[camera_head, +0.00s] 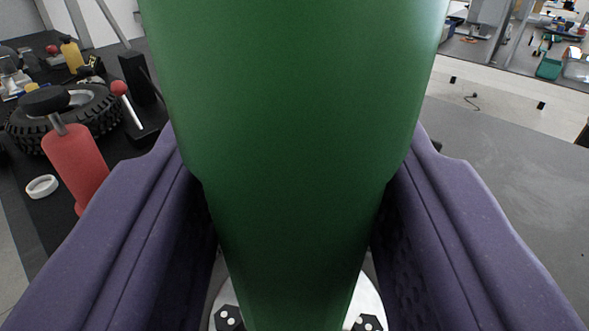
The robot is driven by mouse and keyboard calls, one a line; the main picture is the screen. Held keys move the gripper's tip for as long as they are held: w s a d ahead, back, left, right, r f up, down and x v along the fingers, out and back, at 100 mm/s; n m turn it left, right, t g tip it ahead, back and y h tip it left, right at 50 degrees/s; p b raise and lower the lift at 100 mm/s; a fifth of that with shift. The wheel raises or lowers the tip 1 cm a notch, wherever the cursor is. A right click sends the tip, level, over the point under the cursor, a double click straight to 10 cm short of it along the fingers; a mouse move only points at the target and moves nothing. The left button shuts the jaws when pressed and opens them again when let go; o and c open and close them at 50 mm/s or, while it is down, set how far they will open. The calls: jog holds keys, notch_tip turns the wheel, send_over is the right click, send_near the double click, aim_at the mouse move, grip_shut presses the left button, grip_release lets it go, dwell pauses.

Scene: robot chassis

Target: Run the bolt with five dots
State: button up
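My gripper (296,165) has two purple fingers, one on each side of a large green tool (298,90). The fingers press against its sides, and the tool tapers downward between them. At the bottom, a silver round plate (218,300) shows in part behind the tool. Two black bolt heads with white dots show on it: a left bolt (229,318) and a right bolt (366,323). Both are cut off by the frame edge or the tool, so I cannot tell their full dot counts. The tool's lower end is out of view.
On the left, a dark bench holds a black tyre (92,112), a red cylinder with a black knob (75,160), a white ring (42,187), a red-knobbed lever (127,103) and a yellow object (71,55). On the right, the grey surface (500,160) is mostly clear.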

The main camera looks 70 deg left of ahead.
notch_tip(320, 180, up, 6)
jog(key=p, duration=0.4)
jog(key=shift+f, duration=0.2)
jog(key=shift+w+f, duration=0.1)
